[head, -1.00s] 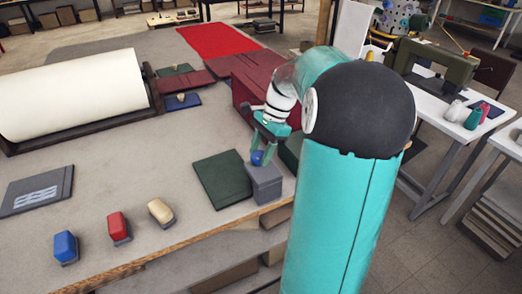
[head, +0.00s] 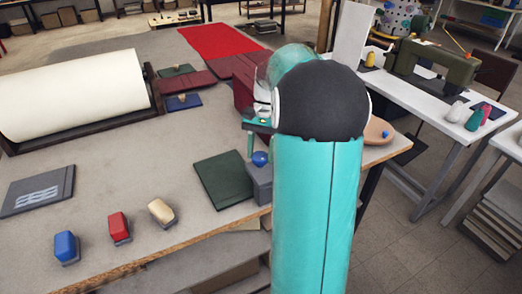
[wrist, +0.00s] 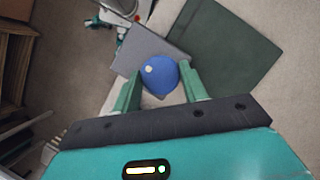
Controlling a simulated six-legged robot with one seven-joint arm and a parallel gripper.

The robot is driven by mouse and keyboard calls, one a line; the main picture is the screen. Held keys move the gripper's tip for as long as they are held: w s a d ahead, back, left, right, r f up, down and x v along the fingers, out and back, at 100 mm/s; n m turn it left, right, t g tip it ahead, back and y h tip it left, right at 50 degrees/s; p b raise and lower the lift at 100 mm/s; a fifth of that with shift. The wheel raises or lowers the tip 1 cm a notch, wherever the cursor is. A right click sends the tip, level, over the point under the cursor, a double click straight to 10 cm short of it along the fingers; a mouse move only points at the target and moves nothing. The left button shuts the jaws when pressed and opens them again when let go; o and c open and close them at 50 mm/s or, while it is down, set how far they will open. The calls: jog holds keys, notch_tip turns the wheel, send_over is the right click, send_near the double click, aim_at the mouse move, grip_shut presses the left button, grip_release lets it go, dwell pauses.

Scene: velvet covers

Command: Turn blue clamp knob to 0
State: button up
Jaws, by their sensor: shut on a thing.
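The blue clamp knob (head: 260,158) is a round ball on a grey block (head: 263,188) near the front edge of the worktable. In the wrist view the knob (wrist: 160,84) shows a small pale dot, facing up-left in the picture. My gripper (wrist: 160,72) has one green finger on each side of the knob and is shut on it. In the head view my gripper (head: 257,150) reaches down to the knob, partly hidden by my arm. The grey block (wrist: 140,48) shows behind the knob in the wrist view. I cannot make out any scale or 0 mark.
A dark green cover (head: 222,180) lies flat just left of the block. Blue (head: 66,247), red (head: 119,227) and cream (head: 161,212) blocks stand along the table front. A large white roll (head: 70,95) lies at the back left. The table between is mostly clear.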

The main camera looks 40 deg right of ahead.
dwell(0.5)
jog(key=o, duration=1)
jog(key=shift+c, duration=0.2)
jog(key=v, duration=1.3)
jog(key=shift+r, duration=0.4)
jog(key=shift+w, duration=0.15)
